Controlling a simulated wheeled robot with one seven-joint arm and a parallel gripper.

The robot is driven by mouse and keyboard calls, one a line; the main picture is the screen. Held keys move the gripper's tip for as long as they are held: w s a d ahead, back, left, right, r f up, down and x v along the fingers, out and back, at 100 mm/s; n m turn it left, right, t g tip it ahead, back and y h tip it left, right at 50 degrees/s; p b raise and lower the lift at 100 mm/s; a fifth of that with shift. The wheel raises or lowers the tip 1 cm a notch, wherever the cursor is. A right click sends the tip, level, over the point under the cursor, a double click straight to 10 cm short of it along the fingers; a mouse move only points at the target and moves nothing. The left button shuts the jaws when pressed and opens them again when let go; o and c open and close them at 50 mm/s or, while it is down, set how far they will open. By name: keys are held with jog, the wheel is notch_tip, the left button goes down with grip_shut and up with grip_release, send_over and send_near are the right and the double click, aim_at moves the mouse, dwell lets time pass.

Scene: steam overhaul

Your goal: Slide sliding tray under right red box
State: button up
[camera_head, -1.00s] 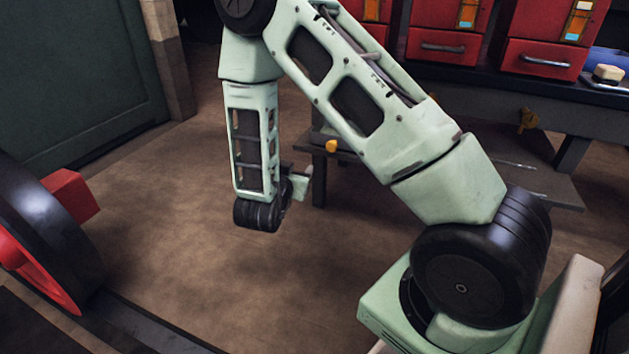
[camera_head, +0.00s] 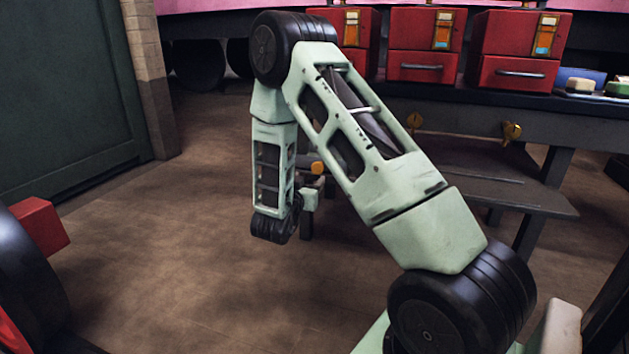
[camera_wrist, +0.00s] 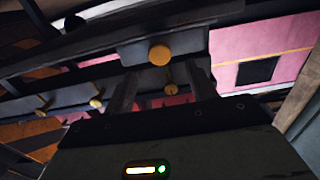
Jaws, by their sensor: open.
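The right red box (camera_head: 515,50) stands on the workbench in the head view, with a silver handle on its front. Below it, the grey front under the bench top (camera_head: 470,117) carries a yellow knob (camera_head: 511,131); I take this as the tray front, and it looks pushed in. My gripper (camera_wrist: 165,82) points toward the bench in the wrist view, its two dark fingers apart and empty. A yellow knob (camera_wrist: 159,54) on a grey block shows beyond the fingers. I cannot tell which tray it belongs to. In the head view my arm mostly hides the gripper.
A middle red box (camera_head: 425,45) and a left red box (camera_head: 345,40) stand alongside. Another yellow knob (camera_head: 414,121) is under the middle one. A low shelf (camera_head: 490,185) sits under the bench. A red block (camera_head: 40,226) is at left. The brown floor (camera_head: 190,240) is clear.

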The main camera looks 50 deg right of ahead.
aim_at(316, 169)
jog(key=b+x, duration=0.1)
jog(key=x, duration=0.3)
jog(key=shift+w+d+f+b, duration=0.1)
jog(key=shift+d+f+b, duration=0.05)
jog(key=shift+d+b, duration=0.15)
jog(key=shift+w+d, duration=0.3)
jog(key=shift+d, duration=0.35)
